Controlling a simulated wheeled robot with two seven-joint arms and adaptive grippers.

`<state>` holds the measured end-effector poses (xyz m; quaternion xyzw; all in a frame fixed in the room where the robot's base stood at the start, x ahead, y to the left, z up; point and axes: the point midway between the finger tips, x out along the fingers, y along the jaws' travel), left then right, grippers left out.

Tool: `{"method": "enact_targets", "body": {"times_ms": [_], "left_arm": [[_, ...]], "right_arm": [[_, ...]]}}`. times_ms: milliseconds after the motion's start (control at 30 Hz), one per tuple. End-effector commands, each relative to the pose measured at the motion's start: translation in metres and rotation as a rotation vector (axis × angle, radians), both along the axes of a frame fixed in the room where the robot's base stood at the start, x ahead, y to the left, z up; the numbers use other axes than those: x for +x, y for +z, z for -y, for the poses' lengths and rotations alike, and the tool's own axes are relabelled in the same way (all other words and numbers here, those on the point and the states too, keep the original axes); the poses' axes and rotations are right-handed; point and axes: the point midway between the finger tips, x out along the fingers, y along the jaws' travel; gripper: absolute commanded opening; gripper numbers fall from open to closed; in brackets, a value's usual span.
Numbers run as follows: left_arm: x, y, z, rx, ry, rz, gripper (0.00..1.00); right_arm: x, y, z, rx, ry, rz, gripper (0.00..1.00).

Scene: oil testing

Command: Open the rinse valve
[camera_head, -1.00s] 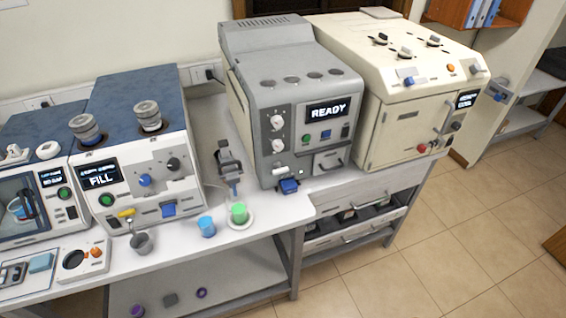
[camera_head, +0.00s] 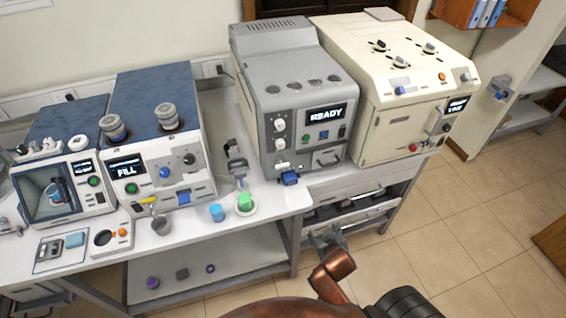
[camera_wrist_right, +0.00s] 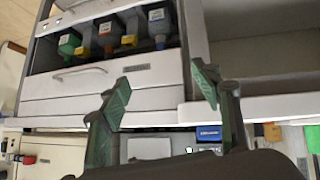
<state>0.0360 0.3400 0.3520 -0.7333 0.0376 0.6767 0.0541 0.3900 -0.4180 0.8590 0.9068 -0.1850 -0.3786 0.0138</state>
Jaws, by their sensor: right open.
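No part in view is labelled plainly enough to name as the rinse valve. A white machine with a blue top (camera_head: 165,85) shows FILL; a yellow-handled tap (camera_head: 149,201) sits low on its front above a grey cup (camera_head: 161,224). A grey machine (camera_head: 290,70) shows READY and has a blue part (camera_head: 290,178) at its base. My right gripper (camera_head: 328,238) is in front of the bench, below the grey machine and apart from both machines. In the right wrist view its fingers (camera_wrist_right: 163,88) are spread with nothing between them. My left gripper is out of view.
A cream machine (camera_head: 400,70) with a red knob (camera_head: 412,147) stands at the right. A blue cup (camera_head: 216,212) and a green cup (camera_head: 245,201) stand near the bench edge. Tiled floor is clear at right.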

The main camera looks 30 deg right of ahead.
Motion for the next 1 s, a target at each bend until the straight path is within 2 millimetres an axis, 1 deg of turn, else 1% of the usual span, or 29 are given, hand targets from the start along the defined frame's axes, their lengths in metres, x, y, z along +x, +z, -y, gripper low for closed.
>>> {"method": "enact_targets", "body": {"times_ms": [33,100,167,200,267,300,367,400,500,600,700,767,1000], "left_arm": [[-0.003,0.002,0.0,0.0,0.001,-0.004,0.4],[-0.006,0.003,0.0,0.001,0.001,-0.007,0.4],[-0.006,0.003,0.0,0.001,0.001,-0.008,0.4],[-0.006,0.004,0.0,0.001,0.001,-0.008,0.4],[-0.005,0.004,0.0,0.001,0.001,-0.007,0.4],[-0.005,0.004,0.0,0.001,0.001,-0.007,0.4],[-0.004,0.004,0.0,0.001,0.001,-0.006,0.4],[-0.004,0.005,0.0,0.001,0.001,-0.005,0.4],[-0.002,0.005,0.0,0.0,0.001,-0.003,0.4],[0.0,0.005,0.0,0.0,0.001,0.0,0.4],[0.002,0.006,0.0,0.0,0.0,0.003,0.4],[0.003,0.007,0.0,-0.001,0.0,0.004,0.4],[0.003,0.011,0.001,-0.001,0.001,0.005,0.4]], "right_arm": [[0.016,0.019,0.004,-0.017,-0.016,0.071,0.58],[0.037,0.041,0.009,-0.037,-0.034,0.169,0.58],[0.055,0.06,0.01,-0.051,-0.04,0.253,0.58],[0.067,0.073,0.009,-0.06,-0.038,0.312,0.58],[0.084,0.092,0.006,-0.072,-0.03,0.396,0.58],[0.096,0.105,0.002,-0.076,-0.018,0.454,0.58],[0.114,0.124,-0.006,-0.081,0.008,0.54,0.58],[0.125,0.136,-0.014,-0.082,0.032,0.594,0.58],[0.147,0.161,-0.034,-0.077,0.095,0.7,0.58],[0.159,0.173,-0.048,-0.069,0.14,0.755,0.58],[0.168,0.179,-0.054,-0.065,0.16,0.777,0.58],[0.174,0.179,-0.053,-0.064,0.163,0.779,0.58],[0.211,0.179,-0.043,-0.066,0.161,0.778,0.58]]}}
